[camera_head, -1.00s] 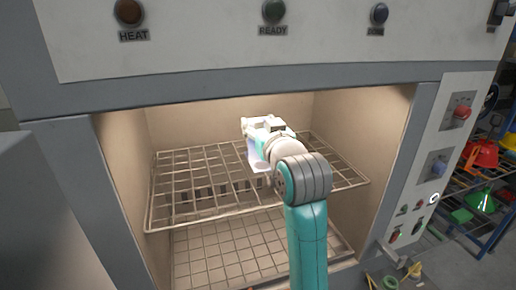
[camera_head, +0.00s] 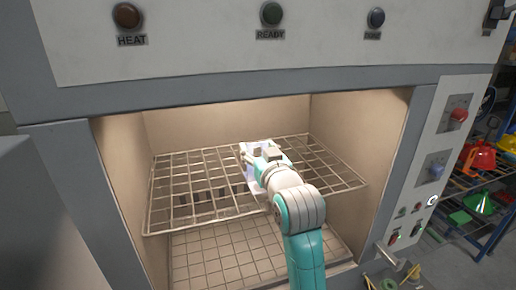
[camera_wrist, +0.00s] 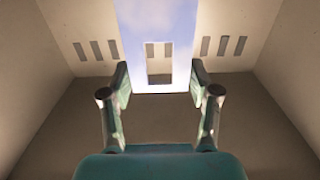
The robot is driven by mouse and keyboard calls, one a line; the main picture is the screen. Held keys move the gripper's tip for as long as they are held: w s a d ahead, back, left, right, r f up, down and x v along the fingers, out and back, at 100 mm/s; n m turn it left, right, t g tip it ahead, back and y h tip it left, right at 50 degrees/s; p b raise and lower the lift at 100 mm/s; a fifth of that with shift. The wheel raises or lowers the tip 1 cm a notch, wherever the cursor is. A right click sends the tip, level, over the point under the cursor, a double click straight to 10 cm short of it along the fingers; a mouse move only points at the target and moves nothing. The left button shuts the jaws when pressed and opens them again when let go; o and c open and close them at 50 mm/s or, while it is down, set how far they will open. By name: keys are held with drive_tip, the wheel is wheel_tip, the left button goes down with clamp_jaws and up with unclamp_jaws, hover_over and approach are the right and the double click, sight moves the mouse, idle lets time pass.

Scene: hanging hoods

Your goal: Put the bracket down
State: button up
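The bracket (camera_wrist: 158,25) is a pale bluish-white plate with a rectangular opening near its lower end in the wrist view. My gripper (camera_wrist: 160,82) has a finger at each side edge of that end and appears shut on it. In the head view the bracket (camera_head: 250,178) shows as a pale piece beside and partly behind my gripper (camera_head: 261,155). Both are inside the heated chamber, over the middle of the upper wire rack (camera_head: 190,187). Whether the bracket touches the rack is hidden.
The upper rack is bare to the left and right of my arm. A lower grid (camera_head: 220,255) lies beneath it. Chamber walls close in at both sides, under a grey frame (camera_head: 250,108). A control panel (camera_head: 436,165) and a shelf (camera_head: 490,200) of coloured items stand at right.

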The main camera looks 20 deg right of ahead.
drive_tip(key=shift+o, duration=1)
drive_tip(key=shift+r, duration=0.15)
drive_tip(key=s, duration=1.2)
